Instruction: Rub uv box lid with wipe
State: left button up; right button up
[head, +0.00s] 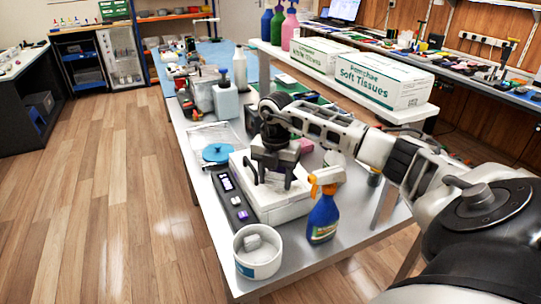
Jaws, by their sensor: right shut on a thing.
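The white UV box (285,211) sits near the front end of the long metal table, with its pale lid on top. My right gripper (272,182) reaches in from the right and points down over the lid. Its dark fingers are shut, at or just above the lid surface; I cannot tell whether they touch it. The wipe between the fingers is mostly hidden and hard to tell from the pale lid. My left gripper is not in view.
A blue spray bottle (323,217) with an orange trigger stands right of the box. A white bowl (258,264) holding a grey block stands in front. A black tray (229,194) lies along the left side. A blue round lid (217,153) is behind it. Tissue boxes (381,82) stand on the raised shelf.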

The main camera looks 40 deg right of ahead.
jog(key=shift+w+a, duration=0.15)
jog(key=shift+a, duration=0.3)
jog(key=shift+w+a+r, duration=0.1)
jog(key=shift+w+r, duration=0.05)
jog(key=shift+r, duration=0.05)
notch_tip(320, 180, up, 6)
dwell(0.4)
